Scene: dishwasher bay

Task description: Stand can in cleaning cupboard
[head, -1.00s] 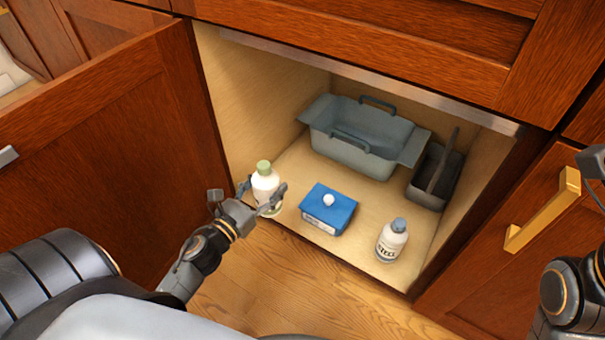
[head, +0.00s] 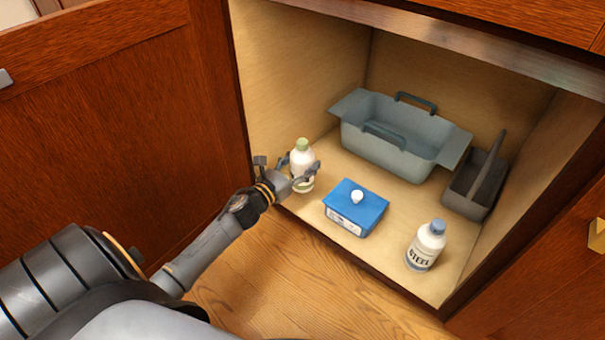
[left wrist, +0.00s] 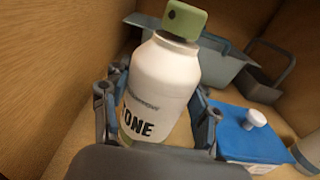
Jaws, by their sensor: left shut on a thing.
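The can (head: 302,160) is a white bottle-shaped container with a green cap, just inside the open cupboard (head: 290,75) near its left wall. My left gripper (head: 304,176) is shut around its body, one finger on each side. In the left wrist view the can (left wrist: 160,85) is slightly tilted in the picture, with "ONE" on its label, between the fingers of my left gripper (left wrist: 158,112). Its base is hidden, so I cannot tell whether it touches the cupboard floor. My right gripper is not in view.
A blue box (head: 370,218) with a white knob stands right of the can. A white bottle (head: 428,247) with a blue cap stands at the front right. A grey-blue tub (head: 395,150) and a dark caddy (head: 462,205) are behind. The open door (head: 120,130) is at left.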

